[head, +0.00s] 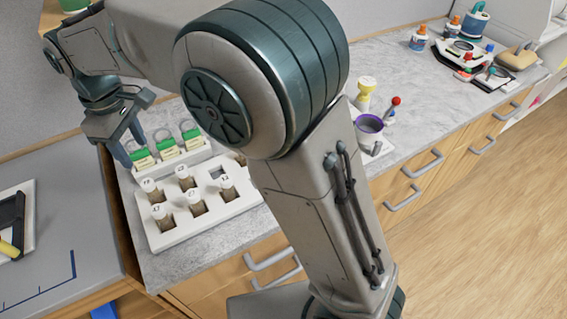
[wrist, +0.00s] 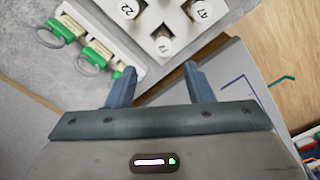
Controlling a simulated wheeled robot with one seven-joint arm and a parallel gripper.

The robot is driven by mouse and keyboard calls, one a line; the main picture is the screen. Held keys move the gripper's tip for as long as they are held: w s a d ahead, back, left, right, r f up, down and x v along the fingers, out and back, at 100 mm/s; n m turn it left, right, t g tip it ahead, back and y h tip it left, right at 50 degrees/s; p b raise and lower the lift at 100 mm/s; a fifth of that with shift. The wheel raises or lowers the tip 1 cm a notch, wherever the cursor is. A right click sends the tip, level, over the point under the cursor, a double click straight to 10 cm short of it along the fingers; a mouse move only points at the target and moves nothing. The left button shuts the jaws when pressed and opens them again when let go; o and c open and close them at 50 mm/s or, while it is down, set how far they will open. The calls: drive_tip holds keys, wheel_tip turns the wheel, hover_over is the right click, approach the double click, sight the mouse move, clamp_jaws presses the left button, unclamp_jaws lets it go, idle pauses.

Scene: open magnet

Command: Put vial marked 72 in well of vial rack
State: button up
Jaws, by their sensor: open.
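The white vial rack (head: 222,213) stands on the grey counter and holds several white-capped brown vials with small number labels. One cap (head: 158,211) appears to read 47; it also shows in the wrist view (wrist: 203,11). Another cap (wrist: 127,9) looks like 22 or 72; I cannot tell which. The nearest cap (wrist: 164,45) is too small to read surely. A dark square well (head: 218,172) near the back of the rack looks empty. My gripper (wrist: 160,76) is open and empty, beside the rack's left end in the head view (head: 132,150). My arm hides the rack's right end.
A white holder (head: 196,158) with green-topped items and rings stands behind the rack, close to my gripper. A purple-rimmed cup (head: 369,123) and a yellow-topped item (head: 366,86) stand right of my arm. A lower grey surface (head: 65,220) lies left of the counter.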

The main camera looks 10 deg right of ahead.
drive_tip(key=d+r+m, duration=0.2)
drive_tip(key=d+m, duration=0.2)
drive_tip(key=d, duration=0.9)
drive_tip(key=s+d+f+m+t, duration=0.1)
drive_tip(key=s+d+m, duration=0.4)
drive_tip(key=d, duration=0.5)
drive_tip(key=s+d+f+m+t, duration=0.2)
drive_tip(key=s+d+m, duration=0.3)
drive_tip(key=s+d, duration=0.3)
drive_tip(key=d+f, duration=0.1)
drive_tip(key=d, duration=0.2)
drive_tip(key=shift+s+d+f, duration=0.2)
drive_tip(key=shift+s, duration=0.05)
